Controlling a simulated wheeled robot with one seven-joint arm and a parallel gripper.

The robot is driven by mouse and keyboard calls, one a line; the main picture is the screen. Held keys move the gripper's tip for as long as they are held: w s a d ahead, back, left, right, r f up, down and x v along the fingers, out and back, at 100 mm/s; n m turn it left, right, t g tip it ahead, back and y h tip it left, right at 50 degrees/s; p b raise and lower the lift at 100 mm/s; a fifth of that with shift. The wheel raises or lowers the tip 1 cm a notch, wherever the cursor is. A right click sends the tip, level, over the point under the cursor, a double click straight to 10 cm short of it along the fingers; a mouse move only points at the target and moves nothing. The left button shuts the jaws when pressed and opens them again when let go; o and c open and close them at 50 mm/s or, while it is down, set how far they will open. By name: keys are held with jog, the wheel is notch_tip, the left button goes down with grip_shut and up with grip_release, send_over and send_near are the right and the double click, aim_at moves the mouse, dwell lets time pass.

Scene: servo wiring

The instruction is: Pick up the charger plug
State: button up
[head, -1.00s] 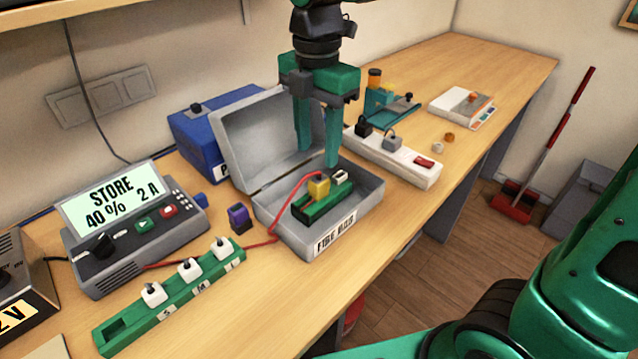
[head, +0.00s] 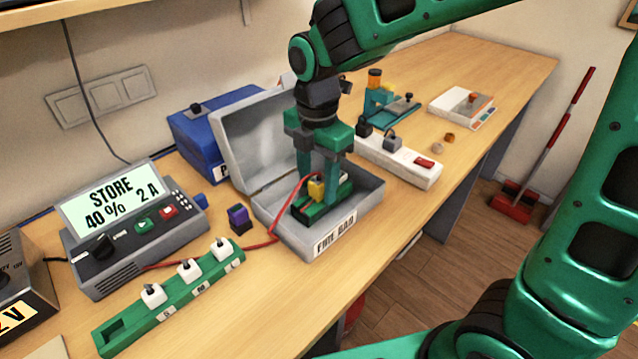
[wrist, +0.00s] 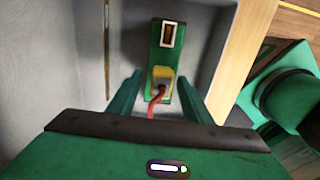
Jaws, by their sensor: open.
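The yellow charger plug (head: 316,190) sits on one end of the green battery pack (head: 313,213) inside the grey metal box (head: 365,207). A red cable (head: 285,217) runs from the plug over the box rim toward the charger. My gripper (head: 318,183) is open and lowered into the box, one finger on each side of the plug. In the wrist view the yellow plug (wrist: 160,78) shows between the fingertips of my gripper (wrist: 158,82), with visible gaps on both sides. Whether the fingers touch it is not clear in the head view.
The open lid (head: 250,140) stands behind my gripper. The grey charger (head: 135,228) reads STORE 40% 2 A. A green rack (head: 165,310) with white plugs lies in front. A purple-black block (head: 239,218) stands left of the box. A white power strip (head: 400,160) is behind right.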

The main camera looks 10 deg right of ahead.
aim_at(314, 182)
jog(key=c, duration=1.1)
jog(key=shift+c, duration=0.2)
jog(key=shift+r, duration=0.5)
jog(key=r, duration=0.3)
jog(key=shift+s+a+r, duration=0.25)
jog(key=shift+a+r, duration=0.15)
jog(key=s+a+r, duration=0.6)
jog(key=a, duration=0.2)
jog(key=shift+s+a+r, duration=0.15)
jog(key=shift+s, duration=0.25)
